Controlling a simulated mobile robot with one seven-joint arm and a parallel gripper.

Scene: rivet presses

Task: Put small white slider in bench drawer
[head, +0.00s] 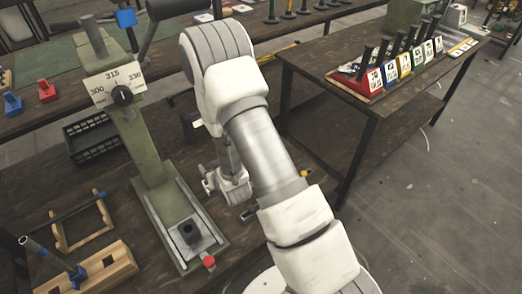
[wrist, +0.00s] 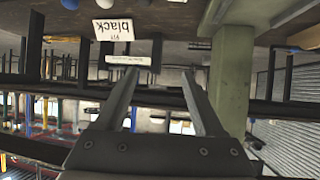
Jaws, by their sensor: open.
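My gripper (head: 208,184) is low over the bench (head: 140,272), just right of the green rivet press (head: 150,150) in the head view. In the wrist view its two fingers (wrist: 165,88) stand wide apart with nothing seen between them. A small white strip (wrist: 127,60) with tiny print shows beyond the left finger's tip, apart from the gripper. I cannot tell whether it is the slider. I cannot make out a bench drawer in either view.
The press column (wrist: 232,75) stands right of the fingers in the wrist view. A white card (wrist: 112,30) shows upside down there. In the head view, a black crate (head: 92,137) lies behind the press and wooden fixtures (head: 103,268) stand left. Open floor (head: 430,210) lies right.

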